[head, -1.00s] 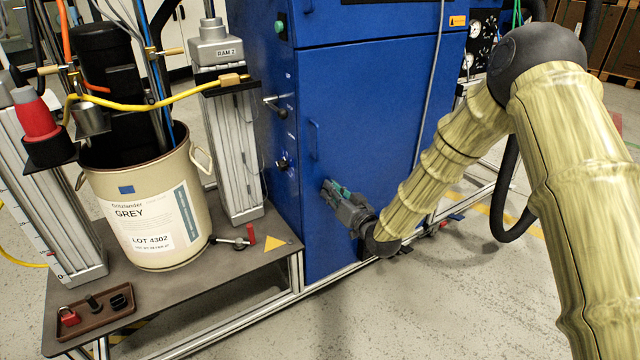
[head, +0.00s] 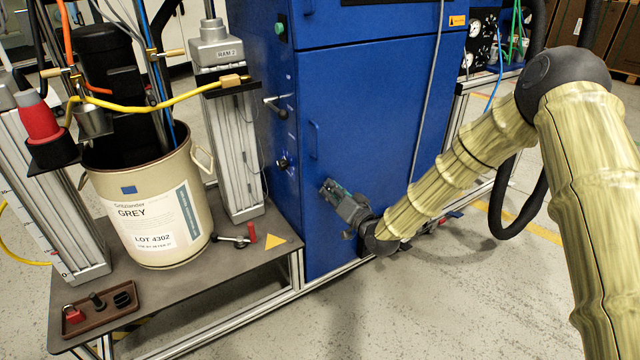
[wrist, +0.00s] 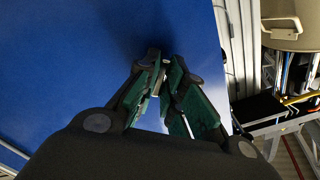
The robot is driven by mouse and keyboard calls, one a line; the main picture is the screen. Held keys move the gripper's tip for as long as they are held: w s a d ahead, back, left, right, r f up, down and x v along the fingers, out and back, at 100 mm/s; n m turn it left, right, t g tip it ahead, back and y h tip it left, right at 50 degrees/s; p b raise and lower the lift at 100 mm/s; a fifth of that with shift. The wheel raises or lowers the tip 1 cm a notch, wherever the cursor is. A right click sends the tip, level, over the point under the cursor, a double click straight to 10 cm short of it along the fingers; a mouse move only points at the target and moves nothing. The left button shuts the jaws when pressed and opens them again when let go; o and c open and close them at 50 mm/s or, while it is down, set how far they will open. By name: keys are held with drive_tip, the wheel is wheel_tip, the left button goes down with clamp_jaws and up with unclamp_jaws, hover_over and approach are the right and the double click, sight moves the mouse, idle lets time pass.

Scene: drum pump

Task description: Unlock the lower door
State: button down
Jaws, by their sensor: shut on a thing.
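The lower door (head: 365,120) is the large blue panel of the cabinet and looks closed. A slim blue handle (head: 313,138) is near its left edge. A dark round knob or lock (head: 284,163) sits on the blue strip left of the door. My gripper (head: 327,187) is in front of the door's lower left part, to the right of and below that knob, apart from it. In the wrist view, its green-padded fingers (wrist: 165,62) come together at the tips against blue panel. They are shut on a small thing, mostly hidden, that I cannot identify.
A metal lever (head: 276,103) sticks out above the knob. Left of the cabinet, a cream drum (head: 150,210) stands on a grey platform (head: 235,262) beside a ram column (head: 236,150). A brown tray (head: 100,309) holds small parts. Floor in front of the cabinet is clear.

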drive_tip(key=m, duration=0.4)
drive_tip(key=shift+p, duration=0.4)
drive_tip(key=shift+m, duration=2)
